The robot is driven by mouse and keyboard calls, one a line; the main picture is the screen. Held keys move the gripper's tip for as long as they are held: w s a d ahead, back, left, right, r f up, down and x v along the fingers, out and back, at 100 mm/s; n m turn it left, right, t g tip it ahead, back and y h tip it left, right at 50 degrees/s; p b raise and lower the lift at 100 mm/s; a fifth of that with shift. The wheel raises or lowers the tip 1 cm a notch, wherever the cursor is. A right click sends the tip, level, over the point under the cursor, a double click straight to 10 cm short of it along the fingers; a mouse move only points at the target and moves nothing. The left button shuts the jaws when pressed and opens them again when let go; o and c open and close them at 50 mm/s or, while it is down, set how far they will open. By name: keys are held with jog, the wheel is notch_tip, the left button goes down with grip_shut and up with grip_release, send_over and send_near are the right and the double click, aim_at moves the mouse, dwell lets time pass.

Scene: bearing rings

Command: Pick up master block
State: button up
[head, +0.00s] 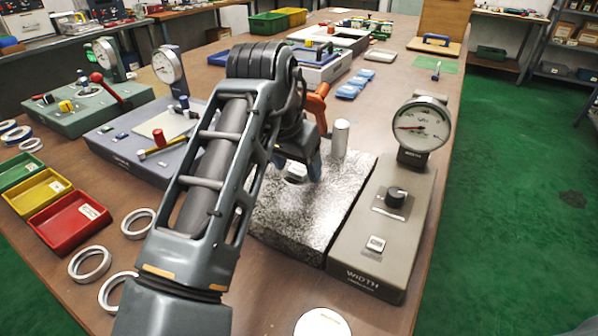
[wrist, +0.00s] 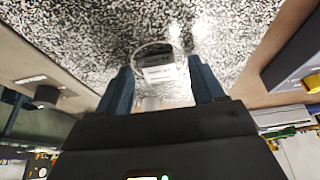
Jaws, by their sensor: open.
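A small shiny metal piece with a rounded edge and a dark marking, which looks like the master block (wrist: 158,70), sits on the speckled granite plate (head: 290,220). In the wrist view it lies between the two blue fingers of my gripper (wrist: 159,66), with a gap on each side. In the head view my gripper (head: 301,174) is low over the plate's back part, and the block (head: 296,173) is partly hidden by it. My gripper is open and holds nothing. I cannot tell how far above the plate the fingertips are.
An upright metal cylinder (head: 340,138) stands on the plate just right of my gripper. The grey width station (head: 382,240) with its dial gauge (head: 420,126) is at the right. Metal rings (head: 90,263) and a red tray (head: 68,222) lie at the left.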

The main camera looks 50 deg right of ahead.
jog(key=shift+c, duration=0.2)
jog(key=c, duration=1.2)
